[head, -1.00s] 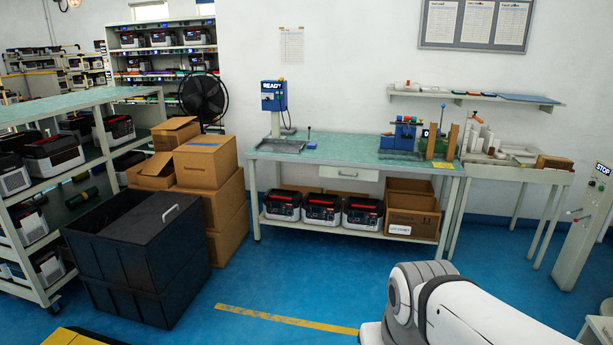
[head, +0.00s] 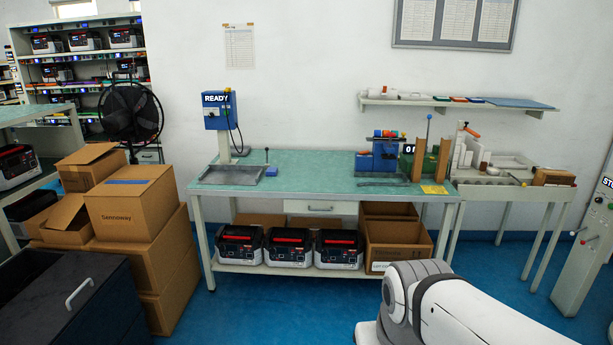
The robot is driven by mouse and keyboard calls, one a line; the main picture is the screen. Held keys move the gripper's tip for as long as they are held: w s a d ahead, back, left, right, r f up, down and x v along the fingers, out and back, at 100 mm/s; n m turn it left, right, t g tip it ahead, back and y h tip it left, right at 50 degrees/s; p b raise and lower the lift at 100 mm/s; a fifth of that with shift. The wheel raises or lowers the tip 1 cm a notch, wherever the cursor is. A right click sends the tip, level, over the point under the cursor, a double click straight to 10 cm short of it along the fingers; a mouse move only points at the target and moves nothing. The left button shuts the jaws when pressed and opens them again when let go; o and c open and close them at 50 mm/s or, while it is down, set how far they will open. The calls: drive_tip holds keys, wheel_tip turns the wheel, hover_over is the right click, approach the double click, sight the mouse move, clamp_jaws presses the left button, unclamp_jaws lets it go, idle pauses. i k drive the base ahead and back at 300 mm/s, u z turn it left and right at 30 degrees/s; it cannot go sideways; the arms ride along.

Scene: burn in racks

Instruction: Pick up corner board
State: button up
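Two upright brown boards stand at the right end of the green-topped workbench (head: 300,181). One brown board (head: 418,161) is beside a small display, and the other brown board (head: 443,160) is just right of it. I cannot tell for sure whether either is the corner board. A yellow label (head: 433,189) lies at their foot on the bench top. White links of my arm show at the lower right, well in front of the bench. My gripper is outside the picture.
Stacked cardboard boxes (head: 130,207) and a black bin (head: 60,305) stand at the left. Several power units sit on the bench's lower shelf (head: 290,268). A side table (head: 510,178) and a control post (head: 592,250) stand at the right. Blue floor (head: 250,318) before the bench is clear.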

sight(420, 144)
drive_tip(key=z, duration=0.4)
drive_tip(key=i, duration=1.25)
drive_tip(key=z, duration=0.6)
drive_tip(key=i, duration=1.55)
drive_tip(key=z, duration=0.25)
drive_tip(key=i, duration=1.05)
drive_tip(key=z, duration=0.1)
